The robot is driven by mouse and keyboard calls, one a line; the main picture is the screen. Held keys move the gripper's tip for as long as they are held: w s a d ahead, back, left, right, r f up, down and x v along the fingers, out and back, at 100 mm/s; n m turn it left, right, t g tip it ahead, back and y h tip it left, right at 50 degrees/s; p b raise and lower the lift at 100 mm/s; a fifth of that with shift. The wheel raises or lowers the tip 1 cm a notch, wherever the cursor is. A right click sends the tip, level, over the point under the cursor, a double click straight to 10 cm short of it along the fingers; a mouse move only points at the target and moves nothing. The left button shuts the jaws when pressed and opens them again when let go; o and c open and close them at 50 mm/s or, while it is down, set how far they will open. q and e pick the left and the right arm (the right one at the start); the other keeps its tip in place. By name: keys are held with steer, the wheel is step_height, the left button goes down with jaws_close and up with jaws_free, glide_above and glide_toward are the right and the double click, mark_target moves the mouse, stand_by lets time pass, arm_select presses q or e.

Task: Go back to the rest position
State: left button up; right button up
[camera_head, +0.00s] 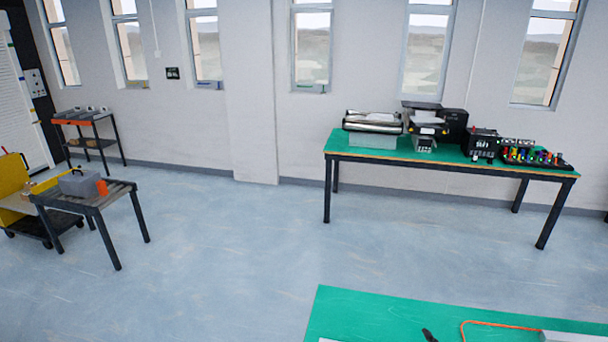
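Neither of my grippers shows clearly in the head view, and no arm comes in from the left or the right. A green-topped table (360,315) fills the lower right and is cut off by the bottom edge. A small black thing (429,335) pokes up over it at the bottom edge; I cannot tell what it is. An orange cable (490,323) runs across the table to a grey-white object (570,337) at the right, mostly out of view.
A long green table (450,169) with machines and small coloured parts stands against the back wall. A small dark conveyor table (120,189) with a grey box (80,184), a yellow cart (14,180) and a shelf trolley (88,115) are at the left. The middle floor is clear.

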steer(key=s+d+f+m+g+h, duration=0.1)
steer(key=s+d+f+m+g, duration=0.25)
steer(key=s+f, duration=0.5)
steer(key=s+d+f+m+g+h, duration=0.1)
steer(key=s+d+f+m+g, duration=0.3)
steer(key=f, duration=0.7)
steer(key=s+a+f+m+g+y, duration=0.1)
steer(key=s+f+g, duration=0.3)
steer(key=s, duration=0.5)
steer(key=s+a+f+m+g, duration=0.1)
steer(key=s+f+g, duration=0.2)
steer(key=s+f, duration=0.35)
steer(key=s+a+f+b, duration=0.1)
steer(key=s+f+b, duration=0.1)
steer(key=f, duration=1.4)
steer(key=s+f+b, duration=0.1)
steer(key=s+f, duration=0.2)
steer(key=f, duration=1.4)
arm_select(q)
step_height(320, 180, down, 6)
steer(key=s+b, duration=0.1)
steer(key=b, duration=0.2)
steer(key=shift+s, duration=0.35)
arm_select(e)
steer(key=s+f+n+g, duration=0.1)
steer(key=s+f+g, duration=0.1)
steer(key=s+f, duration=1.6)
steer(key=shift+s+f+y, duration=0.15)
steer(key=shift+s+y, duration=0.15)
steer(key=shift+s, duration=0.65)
